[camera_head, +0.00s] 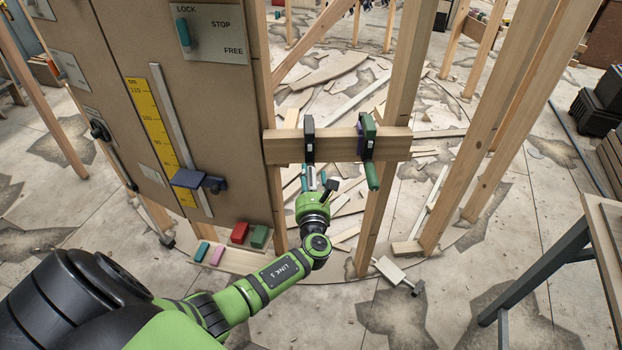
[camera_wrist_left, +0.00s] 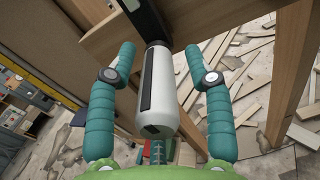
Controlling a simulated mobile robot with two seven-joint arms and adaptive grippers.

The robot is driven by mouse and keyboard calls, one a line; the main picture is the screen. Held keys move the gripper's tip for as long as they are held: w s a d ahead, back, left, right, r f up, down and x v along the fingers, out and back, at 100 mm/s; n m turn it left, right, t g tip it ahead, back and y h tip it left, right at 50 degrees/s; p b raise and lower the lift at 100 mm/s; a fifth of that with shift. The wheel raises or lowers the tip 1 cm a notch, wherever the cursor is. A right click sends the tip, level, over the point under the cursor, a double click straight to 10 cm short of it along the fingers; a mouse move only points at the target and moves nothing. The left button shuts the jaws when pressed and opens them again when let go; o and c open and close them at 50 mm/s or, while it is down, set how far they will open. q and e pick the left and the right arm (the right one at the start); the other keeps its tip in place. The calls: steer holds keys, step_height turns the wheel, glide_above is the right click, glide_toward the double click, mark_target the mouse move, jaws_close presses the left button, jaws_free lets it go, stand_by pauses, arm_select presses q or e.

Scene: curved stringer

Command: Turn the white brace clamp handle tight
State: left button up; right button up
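The white clamp handle (camera_wrist_left: 160,88) hangs below a dark clamp and fills the space between my left fingers in the left wrist view. It has a dark stripe along its side. In the head view the black clamp (camera_head: 309,138) sits around the wooden brace (camera_head: 340,146), with the white handle (camera_head: 312,178) small and partly hidden below it. My left gripper (camera_head: 313,180) is under this clamp, its teal fingers on either side of the handle. In the left wrist view my left gripper (camera_wrist_left: 158,78) is open, with gaps between both fingers and the handle. My right gripper is not in view.
A green clamp (camera_head: 367,140) with a green handle (camera_head: 373,176) sits on the brace to the right, close to the post (camera_head: 400,80). The brown curved panel (camera_head: 130,40) stands at left. Coloured blocks (camera_head: 248,234) lie on a low ledge left of my arm.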

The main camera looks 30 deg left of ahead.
arm_select(q)
steer(key=shift+s, duration=0.1)
steer(key=v, duration=1.2)
steer(key=v, duration=0.3)
steer(key=shift+s+d+p, duration=0.2)
steer(key=shift+p, duration=0.2)
